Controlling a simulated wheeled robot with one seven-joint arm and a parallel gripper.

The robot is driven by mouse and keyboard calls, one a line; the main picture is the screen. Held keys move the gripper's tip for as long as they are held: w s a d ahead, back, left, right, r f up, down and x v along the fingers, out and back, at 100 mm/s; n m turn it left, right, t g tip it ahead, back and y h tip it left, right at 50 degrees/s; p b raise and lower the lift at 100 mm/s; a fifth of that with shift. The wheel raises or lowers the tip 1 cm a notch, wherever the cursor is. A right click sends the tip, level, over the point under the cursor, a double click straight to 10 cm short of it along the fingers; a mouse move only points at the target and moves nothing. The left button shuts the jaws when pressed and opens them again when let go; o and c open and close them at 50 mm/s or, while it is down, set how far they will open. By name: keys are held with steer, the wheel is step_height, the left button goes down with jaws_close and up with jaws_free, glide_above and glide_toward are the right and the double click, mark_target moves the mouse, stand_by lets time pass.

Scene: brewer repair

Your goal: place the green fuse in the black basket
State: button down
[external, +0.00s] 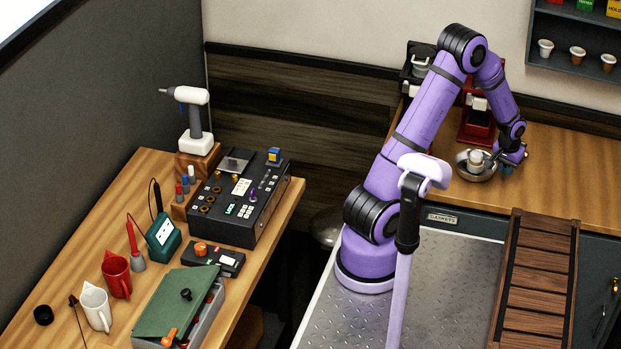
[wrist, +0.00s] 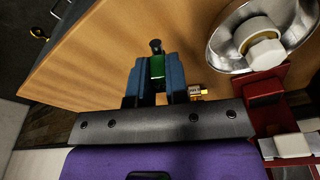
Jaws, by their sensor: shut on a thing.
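The green fuse (wrist: 157,68), a small green body with a dark end cap, is between the two blue fingers of my gripper (wrist: 158,78) in the wrist view. The fingers are shut on it, and it is above the wooden counter. In the external view my gripper (external: 509,160) is over the counter at the right, just right of a metal bowl; the fuse is too hidden to tell there. I cannot make out a black basket in either view.
The metal bowl (external: 484,176) with a white piece stands close to my gripper, with a red machine (external: 477,126) behind. A small gold-coloured item (wrist: 196,91) lies beside the fingers. The counter (external: 575,178) is clear to the right. A left workbench (external: 75,262) holds tools and mugs.

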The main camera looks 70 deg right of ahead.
step_height(320, 180, down, 3)
steer(key=shift+r, duration=0.15)
steer(key=shift+d+f, duration=0.25)
steer(key=s+d, duration=0.1)
steer(key=d, duration=0.4)
steer(key=d+f, duration=0.1)
steer(key=d, duration=0.4)
steer(key=s+d, duration=0.1)
steer(key=d, duration=0.4)
steer(key=shift+s+d+f, duration=0.1)
steer(key=shift+s+f, duration=0.15)
steer(key=shift+s, duration=0.05)
steer(key=shift+d+f, duration=0.1)
steer(key=shift+f, duration=1.65)
steer(key=shift+f, duration=0.15)
steer(key=c, duration=1.1)
jaws_free()
steer(key=r, duration=0.4)
steer(key=a+r, duration=0.1)
steer(key=r, duration=0.7)
steer(key=shift+w+a+r, duration=0.1)
steer(key=shift+w+a, duration=0.25)
